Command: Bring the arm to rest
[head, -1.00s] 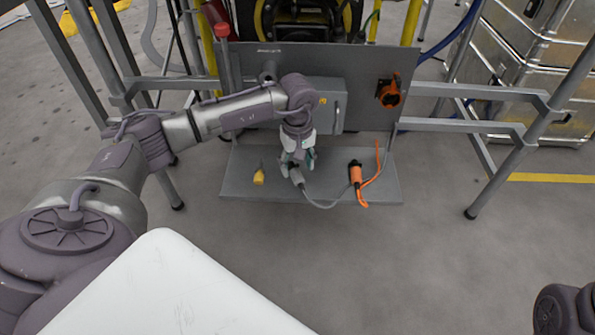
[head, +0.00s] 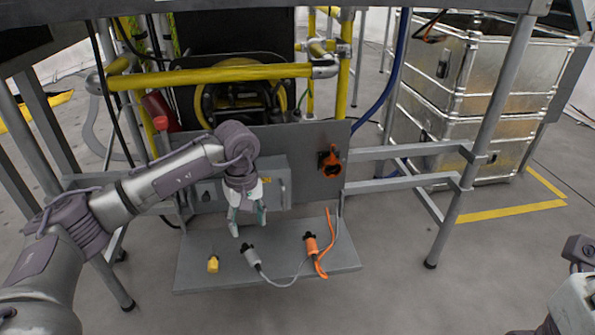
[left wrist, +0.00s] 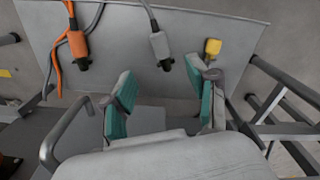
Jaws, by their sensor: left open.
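My left gripper (head: 247,222) is open and empty, pointing down above the grey shelf (head: 190,278) in front of the panel box. In the left wrist view its two teal-padded fingers (left wrist: 163,105) stand apart with nothing between them. On the shelf lie a grey plug with a cable (head: 251,256), an orange connector with a cord (head: 311,244) and a small yellow piece (head: 213,264). They also show in the left wrist view as the grey plug (left wrist: 160,45), orange connector (left wrist: 77,45) and yellow piece (left wrist: 212,47). Part of my right arm shows at the lower right edge; its fingers are not visible.
The grey upright panel (head: 310,145) carries a box with a handle (head: 270,182) and an orange socket (head: 330,162) behind the shelf. Metal frame legs (head: 485,130) stand at the right. Stacked metal crates (head: 460,90) are behind them. The floor in front is clear.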

